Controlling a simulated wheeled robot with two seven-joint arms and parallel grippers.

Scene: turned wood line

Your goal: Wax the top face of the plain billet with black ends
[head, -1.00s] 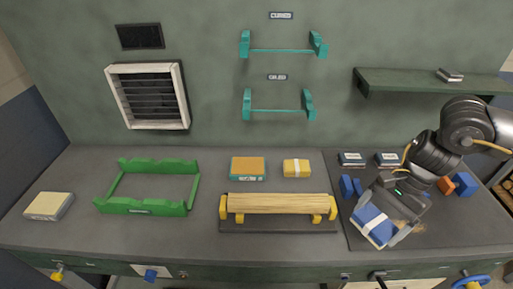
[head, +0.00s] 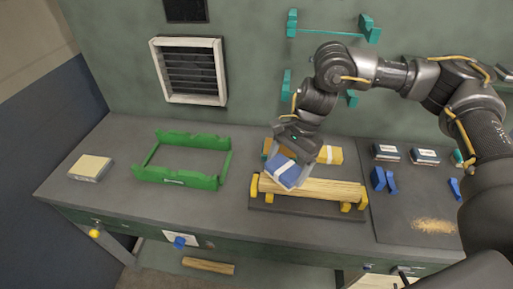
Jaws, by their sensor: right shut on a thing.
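A plain pale billet (head: 325,188) lies level across yellow supports (head: 346,207) on a dark base plate. Its end faces are too small to tell their colour. My right gripper (head: 291,163) is shut on a blue block with a white band (head: 282,174). I cannot tell whether block and billet touch. My left gripper is not in view.
A yellow block with a white band (head: 331,155) and a partly hidden orange block (head: 268,146) sit behind the billet. A green frame (head: 176,182) and a pale block (head: 90,167) stand left. Sawdust (head: 433,226) and blue pieces (head: 378,179) lie on the right mat.

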